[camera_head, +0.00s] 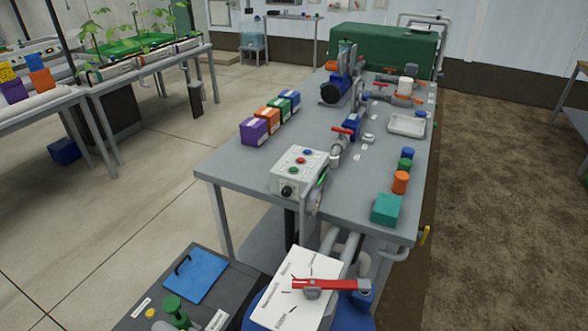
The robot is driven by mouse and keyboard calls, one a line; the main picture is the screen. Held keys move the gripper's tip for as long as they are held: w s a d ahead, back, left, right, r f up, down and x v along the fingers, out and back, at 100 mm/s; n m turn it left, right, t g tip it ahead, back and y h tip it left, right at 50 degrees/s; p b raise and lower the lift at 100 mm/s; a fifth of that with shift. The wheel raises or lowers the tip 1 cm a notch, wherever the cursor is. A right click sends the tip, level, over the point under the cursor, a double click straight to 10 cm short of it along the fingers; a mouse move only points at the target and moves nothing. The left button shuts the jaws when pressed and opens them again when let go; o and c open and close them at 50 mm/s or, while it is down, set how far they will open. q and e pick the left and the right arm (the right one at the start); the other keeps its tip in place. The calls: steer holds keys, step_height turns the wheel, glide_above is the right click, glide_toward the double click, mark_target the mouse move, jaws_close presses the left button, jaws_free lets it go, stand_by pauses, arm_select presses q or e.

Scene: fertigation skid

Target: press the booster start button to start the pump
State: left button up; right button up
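A light grey control box (299,173) stands near the left front part of the grey bench. On its sloped top are a blue button (308,152), a red button (301,160) and a green button (292,170). A black knob (287,191) is on its front face. A green strip (322,178) shows on its right side. The labels are too small to read, so I cannot tell which button is the booster start. A blue pump-like unit (334,90) with a dark round end stands farther back. Neither of my grippers is in view.
The grey bench (240,184) also bears a red-handled valve (343,131), several coloured boxes, a white tray (407,125) and a teal box (387,209). A red lever valve (330,284) stands in front, low down. Open floor (150,200) lies left of the bench.

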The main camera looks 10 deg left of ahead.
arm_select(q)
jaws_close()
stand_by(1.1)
